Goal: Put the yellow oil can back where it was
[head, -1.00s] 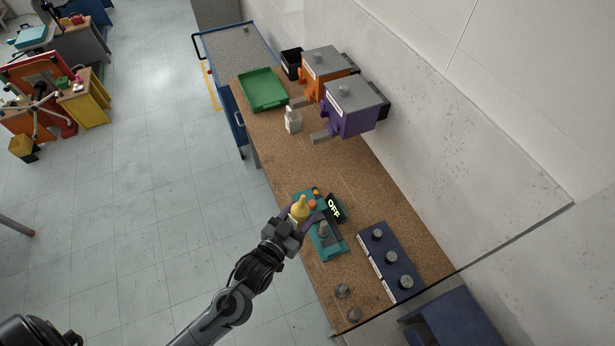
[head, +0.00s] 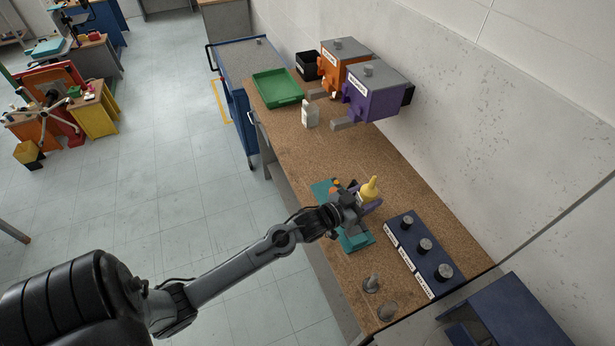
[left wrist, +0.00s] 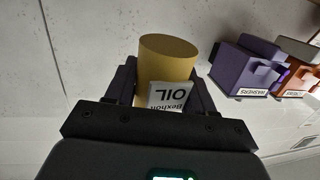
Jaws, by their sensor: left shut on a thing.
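The yellow oil can (head: 369,188) is held in my left gripper (head: 362,199), above the workbench near the teal fixture. Its pointed spout shows at the top in the head view. In the left wrist view the can (left wrist: 167,62) sits between the two fingers and its white label reads "OIL". My left gripper (left wrist: 167,90) is shut on it. The teal fixture (head: 357,240) lies on the bench, partly hidden beneath my left gripper and arm. My right gripper is not in view.
The brown workbench (head: 285,150) runs along the wall. A navy block with several grey knobs (head: 418,250) stands right of the gripper. Two grey metal pieces lie at the front.

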